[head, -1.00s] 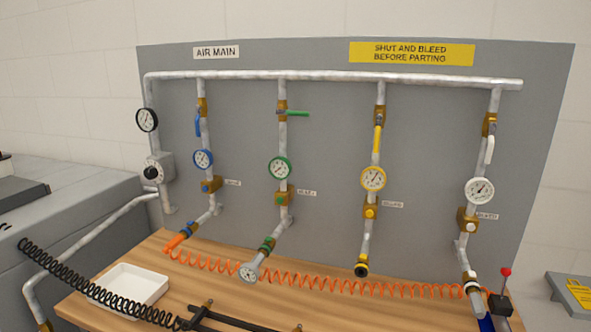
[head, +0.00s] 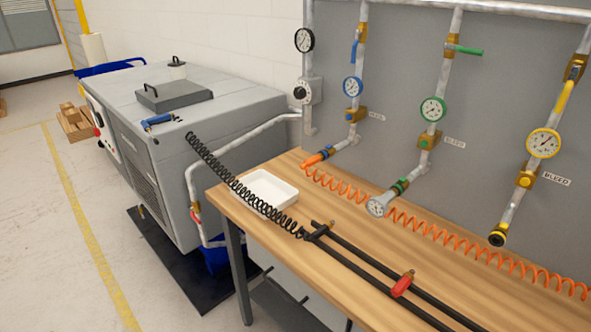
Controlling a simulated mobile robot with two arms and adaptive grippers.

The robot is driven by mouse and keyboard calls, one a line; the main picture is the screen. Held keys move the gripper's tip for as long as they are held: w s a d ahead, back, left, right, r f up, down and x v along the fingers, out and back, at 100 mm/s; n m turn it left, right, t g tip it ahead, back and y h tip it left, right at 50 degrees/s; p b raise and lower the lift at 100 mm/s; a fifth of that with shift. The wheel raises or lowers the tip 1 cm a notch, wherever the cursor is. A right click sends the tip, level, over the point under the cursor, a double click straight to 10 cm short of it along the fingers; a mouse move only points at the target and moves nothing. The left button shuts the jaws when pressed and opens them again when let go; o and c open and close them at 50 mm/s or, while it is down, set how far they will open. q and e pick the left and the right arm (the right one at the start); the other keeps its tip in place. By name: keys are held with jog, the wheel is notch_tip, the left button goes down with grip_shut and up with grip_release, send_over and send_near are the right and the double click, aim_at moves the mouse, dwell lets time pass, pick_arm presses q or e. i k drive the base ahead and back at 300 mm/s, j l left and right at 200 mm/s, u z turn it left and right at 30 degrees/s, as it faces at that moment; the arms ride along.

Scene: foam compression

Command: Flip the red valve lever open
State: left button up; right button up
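A small red lever-like part (head: 195,214) shows on the grey pipe beside the machine, at the left end of the table, with a brass-coloured piece next to it. A second red part (head: 402,285) with a brass-coloured top sits on the black bars on the table. I cannot tell for sure which is the red valve lever. Blue (head: 354,52), green (head: 469,51) and yellow (head: 563,98) levers are on the wall pipes. The blue and yellow ones lie along their pipes; the green one sticks out sideways. Neither of my grippers is in view.
The wooden table (head: 350,215) holds a white tray (head: 268,192), a coiled black hose (head: 240,190), an orange coiled hose (head: 425,228) and black bars (head: 350,262). A grey machine (head: 195,125) stands left. Open floor (head: 50,240) lies farther left.

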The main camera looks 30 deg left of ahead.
aim_at(192, 215)
jog(key=i+j, duration=0.1)
jog(key=j, duration=0.25)
jog(key=i+j+u, duration=0.1)
jog(key=j, duration=0.25)
jog(key=i+j, duration=0.1)
jog(key=j, duration=0.25)
jog(key=i+j, duration=0.15)
jog(key=j, duration=0.2)
jog(key=u, duration=0.05)
